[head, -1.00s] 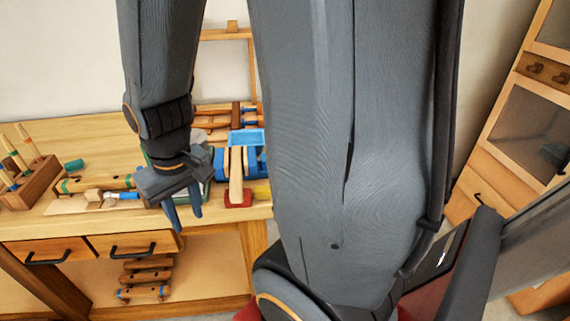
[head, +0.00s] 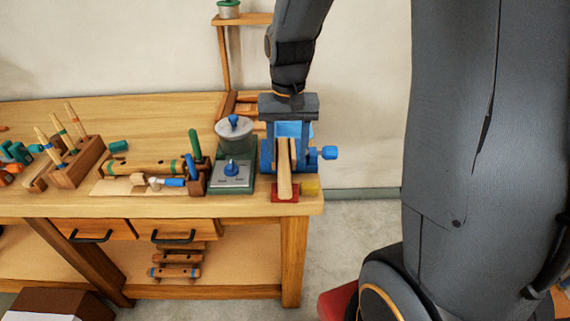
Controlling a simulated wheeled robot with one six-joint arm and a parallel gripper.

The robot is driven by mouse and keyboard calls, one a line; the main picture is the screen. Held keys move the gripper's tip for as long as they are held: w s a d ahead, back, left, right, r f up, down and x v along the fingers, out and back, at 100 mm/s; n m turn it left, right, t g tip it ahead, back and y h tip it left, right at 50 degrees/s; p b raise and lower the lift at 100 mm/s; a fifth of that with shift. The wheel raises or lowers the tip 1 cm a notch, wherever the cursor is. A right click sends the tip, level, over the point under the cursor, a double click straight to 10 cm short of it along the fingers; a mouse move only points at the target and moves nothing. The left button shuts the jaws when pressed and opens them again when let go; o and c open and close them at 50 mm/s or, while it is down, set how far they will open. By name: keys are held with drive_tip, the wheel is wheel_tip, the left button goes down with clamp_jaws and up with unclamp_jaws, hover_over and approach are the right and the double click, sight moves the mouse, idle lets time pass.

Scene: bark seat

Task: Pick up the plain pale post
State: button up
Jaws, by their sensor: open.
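The plain pale post (head: 285,175) stands at the right end of the workbench, with its foot at a small red base (head: 285,197). A blue vise-like piece (head: 267,157) shows behind and beside it. My gripper (head: 289,142) is open, pointing down, with its blue fingers spread left and right around the line of the post's top. I cannot tell whether the fingers touch the post or how deep they reach past it. The post's upper end is partly lost against the blue parts.
A green scale (head: 232,175) with a grey pot stands left of the post. A peg rack (head: 78,165) and a banded wooden bar (head: 145,168) lie further left. A yellow block (head: 310,187) sits right of the post, near the bench's (head: 150,207) right edge.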

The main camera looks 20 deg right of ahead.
sight(285, 175)
drive_tip(key=shift+a+f+p, duration=0.2)
drive_tip(key=shift+f+p, duration=0.35)
drive_tip(key=shift+f, duration=1.2)
drive_tip(key=shift+a+f+p, duration=0.2)
drive_tip(key=shift+f+p, duration=0.35)
drive_tip(key=shift+f, duration=1.2)
drive_tip(key=shift+c, duration=0.3)
drive_tip(key=shift+w, duration=0.1)
clamp_jaws()
